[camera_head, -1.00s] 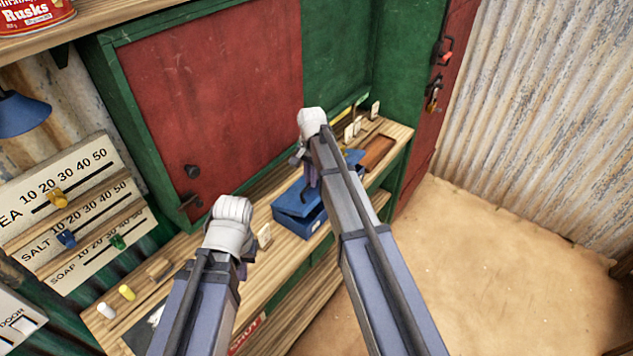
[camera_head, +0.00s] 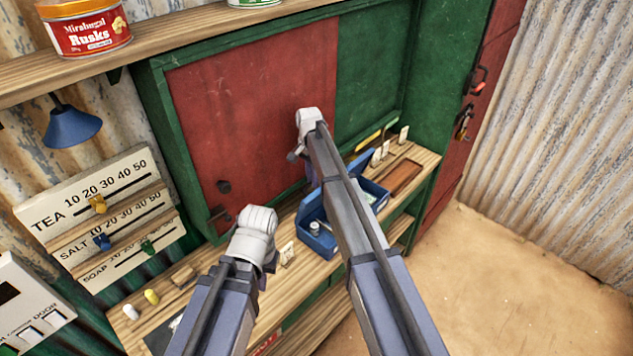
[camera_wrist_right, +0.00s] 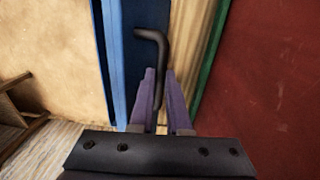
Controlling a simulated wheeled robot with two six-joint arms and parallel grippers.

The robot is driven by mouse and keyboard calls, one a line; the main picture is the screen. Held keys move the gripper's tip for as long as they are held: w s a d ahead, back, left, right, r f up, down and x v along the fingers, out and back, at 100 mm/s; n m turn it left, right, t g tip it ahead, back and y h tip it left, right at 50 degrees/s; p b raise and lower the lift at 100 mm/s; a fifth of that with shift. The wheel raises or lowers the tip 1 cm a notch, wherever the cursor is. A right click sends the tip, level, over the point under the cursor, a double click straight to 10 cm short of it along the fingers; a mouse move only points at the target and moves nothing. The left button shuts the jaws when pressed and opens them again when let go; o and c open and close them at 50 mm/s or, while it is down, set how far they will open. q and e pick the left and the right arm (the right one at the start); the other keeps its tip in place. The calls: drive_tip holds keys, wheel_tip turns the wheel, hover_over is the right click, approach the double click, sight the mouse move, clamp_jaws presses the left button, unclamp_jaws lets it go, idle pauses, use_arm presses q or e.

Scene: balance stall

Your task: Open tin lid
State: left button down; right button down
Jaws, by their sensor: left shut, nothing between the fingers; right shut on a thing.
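The blue tin (camera_head: 322,242) stands on the wooden counter with its inside showing, and a small pale item (camera_head: 314,228) lies in it. Its blue lid (camera_head: 364,158) is raised at the tin's back, partly hidden by my right arm. In the right wrist view the lid (camera_wrist_right: 137,62) is a dark blue panel with a black bent handle (camera_wrist_right: 152,45). My right gripper (camera_wrist_right: 161,88) is shut on that handle; in the head view it (camera_head: 311,172) is mostly hidden. My left gripper (camera_head: 264,272) is shut and empty, left of the tin, its fingertips mostly hidden.
A brown tray (camera_head: 403,178) lies right of the tin. A small tag (camera_head: 287,253) stands between my left gripper and the tin. A slider board (camera_head: 95,215) is at the left. A red panel (camera_head: 255,120) rises behind the counter. A shelf (camera_head: 180,38) hangs above.

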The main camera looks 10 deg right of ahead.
drive_tip(key=shift+w+a, duration=0.15)
idle(0.4)
drive_tip(key=c, duration=0.9)
unclamp_jaws()
drive_tip(key=r+p, duration=0.7)
drive_tip(key=p, duration=0.1)
drive_tip(key=shift+w+r, duration=0.2)
drive_tip(key=shift+r, duration=0.2)
